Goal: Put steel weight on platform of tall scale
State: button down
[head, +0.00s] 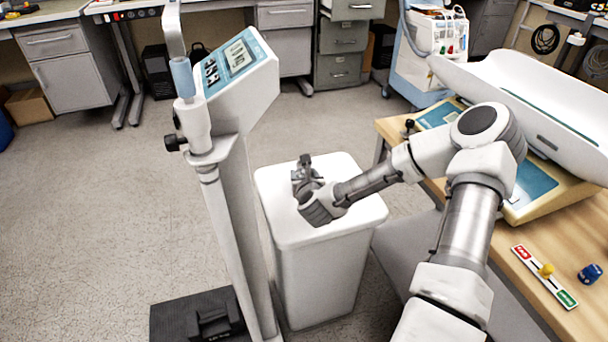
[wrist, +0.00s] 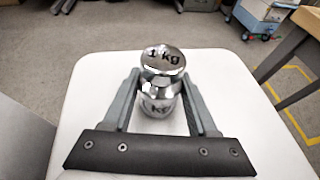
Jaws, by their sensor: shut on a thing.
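The steel weight (wrist: 162,62) is a shiny cylinder with a knob top marked "1 kg", upright between my gripper's fingers in the wrist view. My gripper (head: 305,178) is shut on it, over the white lid of a bin-like stand. I cannot tell whether the weight touches the lid. The tall scale (head: 240,190) stands left of my gripper in the head view, with a tilted blue display head (head: 238,62) on a pale column. Its black platform (head: 172,318) is low at the floor, partly cut off by the bottom edge.
The white bin-like stand (head: 325,255) is close to the scale's column. A wooden table (head: 393,128) at right holds a baby scale (head: 530,105), a red-green slider sign (head: 545,275) and a small blue object (head: 590,273). Open floor lies to the left.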

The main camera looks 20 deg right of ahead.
jog(key=shift+c, duration=0.9)
grip_release()
